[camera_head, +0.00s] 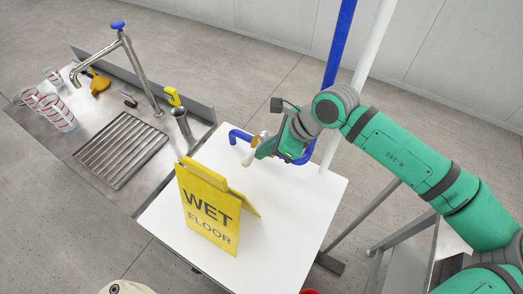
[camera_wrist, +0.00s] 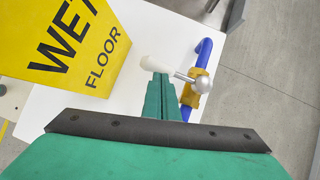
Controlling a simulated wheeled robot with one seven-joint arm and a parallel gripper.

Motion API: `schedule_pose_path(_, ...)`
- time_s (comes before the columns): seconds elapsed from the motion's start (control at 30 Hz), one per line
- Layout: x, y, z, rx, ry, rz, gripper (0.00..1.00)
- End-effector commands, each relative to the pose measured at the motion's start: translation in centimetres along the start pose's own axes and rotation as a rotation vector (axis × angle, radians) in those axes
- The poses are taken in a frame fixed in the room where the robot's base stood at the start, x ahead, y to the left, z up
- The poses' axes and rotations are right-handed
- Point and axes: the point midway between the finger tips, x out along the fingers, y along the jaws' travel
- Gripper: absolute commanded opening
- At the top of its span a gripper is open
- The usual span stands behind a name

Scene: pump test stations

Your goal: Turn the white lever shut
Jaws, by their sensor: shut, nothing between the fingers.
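The white lever (camera_wrist: 156,64) has a pale handle on a metal stem that ends in a round knob. It sits at a yellow valve body (camera_wrist: 194,92) on a blue pipe (camera_wrist: 205,50). In the head view the lever's pale handle (camera_head: 247,157) shows just left of my gripper (camera_head: 262,152). My gripper's closed fingers (camera_wrist: 161,80) are right beside the handle and stem in the wrist view. The fingers are shut with nothing between them. I cannot tell whether they touch the lever. The gripper hides most of the valve in the head view.
A yellow wet floor sign (camera_head: 208,207) stands on the white table (camera_head: 285,240), left of my gripper. A steel sink counter (camera_head: 95,190) with a tap (camera_head: 138,65) and several striped cups is further left. A white pipe (camera_head: 373,45) rises behind the gripper.

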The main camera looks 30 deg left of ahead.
Motion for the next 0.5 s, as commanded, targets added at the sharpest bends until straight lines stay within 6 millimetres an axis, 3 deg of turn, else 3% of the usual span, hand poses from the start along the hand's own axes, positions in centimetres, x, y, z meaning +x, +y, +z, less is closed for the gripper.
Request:
schedule_pose_path(0.17,-2.1,0.3,0.3,-0.006,0.002,0.001,0.0)
schedule_pose_path(0.5,-8.7,1.3,0.9,-0.014,0.001,0.007,0.0)
